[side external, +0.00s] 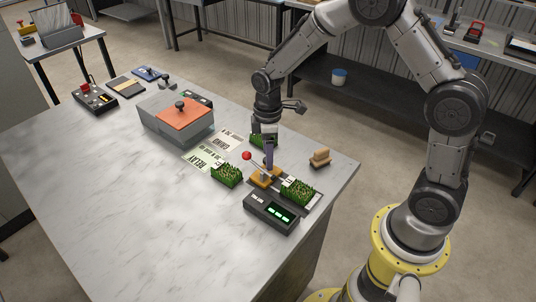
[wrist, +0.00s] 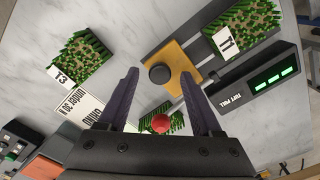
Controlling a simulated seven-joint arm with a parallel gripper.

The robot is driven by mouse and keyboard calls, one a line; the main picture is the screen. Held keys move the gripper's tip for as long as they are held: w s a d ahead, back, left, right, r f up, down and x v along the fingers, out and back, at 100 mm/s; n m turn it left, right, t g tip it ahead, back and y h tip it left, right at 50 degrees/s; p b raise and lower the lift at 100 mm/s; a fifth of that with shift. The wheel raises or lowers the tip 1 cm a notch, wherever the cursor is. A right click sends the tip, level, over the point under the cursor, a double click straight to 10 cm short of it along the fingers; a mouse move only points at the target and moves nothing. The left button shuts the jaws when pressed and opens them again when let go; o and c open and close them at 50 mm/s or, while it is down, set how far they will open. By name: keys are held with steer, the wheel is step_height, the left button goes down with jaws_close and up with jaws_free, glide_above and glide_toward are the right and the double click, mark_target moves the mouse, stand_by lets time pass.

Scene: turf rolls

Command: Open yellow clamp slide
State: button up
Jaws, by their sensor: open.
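The yellow clamp slide (side external: 260,182) sits on a dark rail on the table beside the labelled turf piece T1 (side external: 298,191). In the wrist view the yellow slide (wrist: 181,57) carries a round black knob (wrist: 159,74). My gripper (side external: 269,164) is open and points down over the slide. In the wrist view its two dark fingers (wrist: 160,75) appear on either side of the knob; I cannot tell whether they touch it. A red ball (wrist: 161,124) on a lever shows between the fingers, and this red ball (side external: 247,155) stands up beside the gripper in the side view.
The tuft pull meter (side external: 272,213) with a lit green readout stands near the table edge. Turf T3 (wrist: 82,60) and another turf piece (side external: 257,139) lie nearby, with printed cards (side external: 205,160). A grey bin with an orange lid (side external: 185,119) stands farther back. The front-left tabletop is clear.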

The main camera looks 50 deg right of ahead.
steer(key=shift+f, duration=0.35)
steer(key=shift+c, duration=0.3)
jaws_close()
stand_by(1.0)
